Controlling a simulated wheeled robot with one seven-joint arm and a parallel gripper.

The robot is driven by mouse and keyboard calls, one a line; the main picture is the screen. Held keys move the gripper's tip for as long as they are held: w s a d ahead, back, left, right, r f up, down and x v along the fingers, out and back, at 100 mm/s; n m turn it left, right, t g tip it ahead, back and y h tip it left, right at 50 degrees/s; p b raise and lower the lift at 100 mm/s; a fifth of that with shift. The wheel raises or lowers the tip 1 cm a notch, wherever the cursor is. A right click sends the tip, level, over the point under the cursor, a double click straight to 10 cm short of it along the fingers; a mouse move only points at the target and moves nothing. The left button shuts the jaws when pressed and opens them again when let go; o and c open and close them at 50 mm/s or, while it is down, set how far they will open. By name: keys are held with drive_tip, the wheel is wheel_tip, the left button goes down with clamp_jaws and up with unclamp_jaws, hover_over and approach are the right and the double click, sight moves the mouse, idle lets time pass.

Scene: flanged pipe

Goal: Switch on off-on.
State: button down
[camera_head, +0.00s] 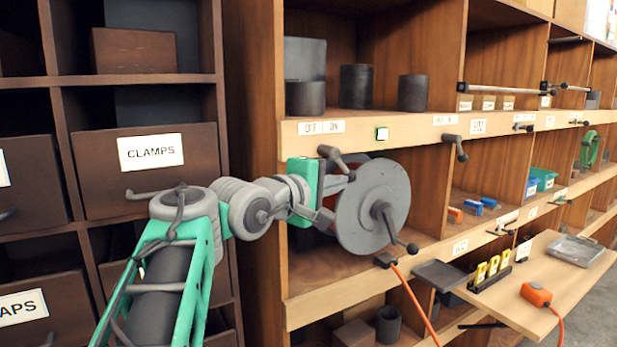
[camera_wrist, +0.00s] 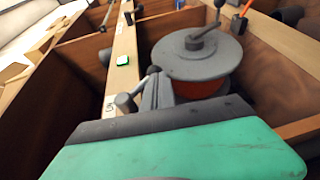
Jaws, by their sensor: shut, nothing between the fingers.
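The off-on switch is a grey lever (camera_head: 338,160) on the shelf edge, under a white label (camera_head: 322,127) reading OFF on the left and ON on the right. Its arm slants down to the right from its pivot, below the ON side. In the wrist view the lever (camera_wrist: 126,102) ends in a dark knob beside my fingertips. My gripper (camera_head: 338,190) is shut and empty, close below the lever's knob. It also shows in the wrist view (camera_wrist: 158,90). I cannot tell whether the fingers touch the lever.
A grey cable reel (camera_head: 372,205) with a crank stands just right of my gripper. A small green-lit square (camera_head: 382,133) and another lever (camera_head: 455,146) are farther right on the shelf edge. A fold-out board (camera_head: 560,255) juts out at right. Dark drawers (camera_head: 150,190) stand at left.

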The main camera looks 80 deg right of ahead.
drive_tip(key=w+a+f+b, duration=0.2)
drive_tip(key=w+a, duration=0.5)
drive_tip(key=a, duration=0.4)
drive_tip(key=shift+f+b, duration=0.3)
drive_tip(key=shift+f, duration=0.35)
